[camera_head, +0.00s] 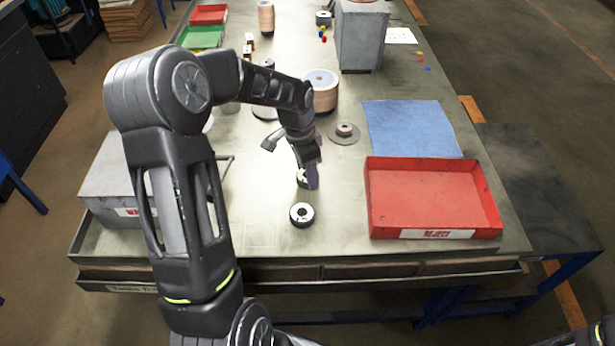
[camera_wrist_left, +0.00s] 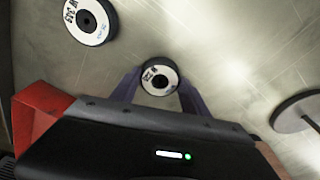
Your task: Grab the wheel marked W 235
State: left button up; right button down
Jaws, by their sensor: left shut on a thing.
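My left gripper (camera_head: 307,180) is over the front middle of the table, shut on a small wheel with a white face and dark rim. In the left wrist view this wheel (camera_wrist_left: 160,66) sits between the two fingers, with one finger on each side. Its printed mark is upside down and too small to read surely. In the head view the gripper mostly hides it. A second, similar wheel (camera_head: 301,222) lies flat and apart, just in front of the gripper; it also shows at upper left in the left wrist view (camera_wrist_left: 74,22). My right gripper is not in view.
A red REJECT tray (camera_head: 432,200) stands at right, with a blue mat (camera_head: 410,128) behind it. A grey box (camera_head: 112,180) is at left.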

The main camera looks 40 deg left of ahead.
pick_arm(q)
jog(key=shift+c, duration=0.2)
notch_tip(320, 180, up, 10)
jog(key=b, duration=0.1)
jog(key=shift+b, duration=0.3)
dwell(0.6)
